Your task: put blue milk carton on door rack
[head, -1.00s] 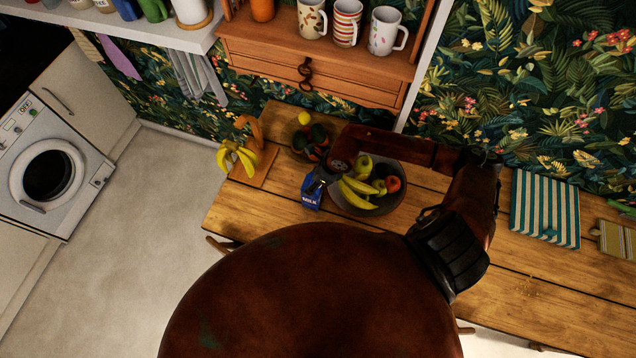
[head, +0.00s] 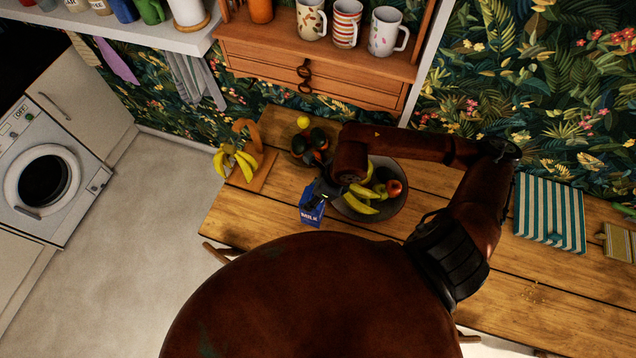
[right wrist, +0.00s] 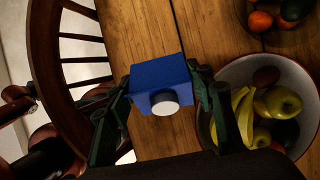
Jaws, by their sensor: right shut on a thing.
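The blue milk carton (head: 312,212) is at the near side of the wooden table, just left of the fruit bowl. In the right wrist view the carton (right wrist: 160,80) shows its blue top and white cap, between the two fingers. My right gripper (head: 322,191) is shut on the carton; it also shows in the right wrist view (right wrist: 163,103). Whether the carton's base touches the table cannot be told. My left gripper is not in view. No door rack is visible.
The fruit bowl (head: 388,213) stands close to the carton; the right wrist view shows it too (right wrist: 291,69). A banana stand (head: 262,178) and a second fruit bowl (right wrist: 301,30) are farther back. A wooden chair (right wrist: 72,45) stands at the table edge. Open floor (head: 165,200) lies left.

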